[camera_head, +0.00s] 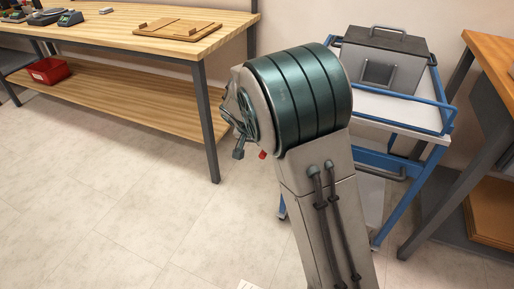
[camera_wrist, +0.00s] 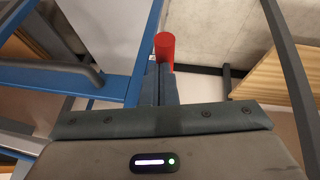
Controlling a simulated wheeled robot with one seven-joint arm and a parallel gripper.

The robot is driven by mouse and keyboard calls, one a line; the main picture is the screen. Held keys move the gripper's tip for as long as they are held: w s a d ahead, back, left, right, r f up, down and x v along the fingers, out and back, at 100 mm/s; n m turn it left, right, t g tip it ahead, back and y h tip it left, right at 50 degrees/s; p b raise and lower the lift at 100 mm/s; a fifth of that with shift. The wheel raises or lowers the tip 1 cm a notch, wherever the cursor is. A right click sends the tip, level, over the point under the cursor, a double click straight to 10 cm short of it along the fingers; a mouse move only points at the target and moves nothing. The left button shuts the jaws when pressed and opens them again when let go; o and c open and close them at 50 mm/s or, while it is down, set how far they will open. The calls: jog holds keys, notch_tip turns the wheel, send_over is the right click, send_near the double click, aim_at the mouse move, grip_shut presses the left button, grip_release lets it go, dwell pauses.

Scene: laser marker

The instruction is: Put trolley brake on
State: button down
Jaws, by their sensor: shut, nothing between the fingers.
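The trolley (camera_head: 400,110) has a blue tube frame and a white top, and stands at the right in the head view, partly behind my arm. Its blue frame also shows at the left in the wrist view (camera_wrist: 62,76). A red cylinder (camera_wrist: 165,46), which looks like the brake handle, is at the tips of my fingers in the wrist view. A small red piece (camera_head: 263,155) shows beside my arm in the head view. My gripper (camera_wrist: 159,68) is shut and empty. I cannot tell whether it touches the red cylinder.
A grey case (camera_head: 385,57) with a dark lid sits on the trolley. A wooden workbench (camera_head: 120,40) with a lower shelf and a red bin (camera_head: 49,71) stands at the left. Another bench (camera_head: 492,52) stands close at the right. The floor at the front left is clear.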

jog(key=f+b, duration=0.1)
jog(key=a+f+b, duration=0.1)
jog(key=f+b, duration=0.1)
jog(key=f, duration=0.1)
jog(key=shift+s+a+f, duration=0.1)
jog(key=shift+s+a, duration=0.05)
jog(key=shift+s, duration=0.2)
notch_tip(320, 180, down, 2)
jog(key=shift+f+b, duration=0.1)
jog(key=shift+b, duration=0.9)
jog(key=shift+d+f, duration=0.15)
jog(key=shift+d, duration=0.05)
jog(key=shift+s, duration=0.1)
jog(key=shift+a+r, duration=0.1)
jog(key=shift+r, duration=0.25)
jog(key=s+a+r+p, duration=0.4)
jog(key=s+a+r, duration=0.2)
jog(key=s+a, duration=0.1)
jog(key=shift+s+r, duration=0.35)
jog(key=shift+s, duration=0.55)
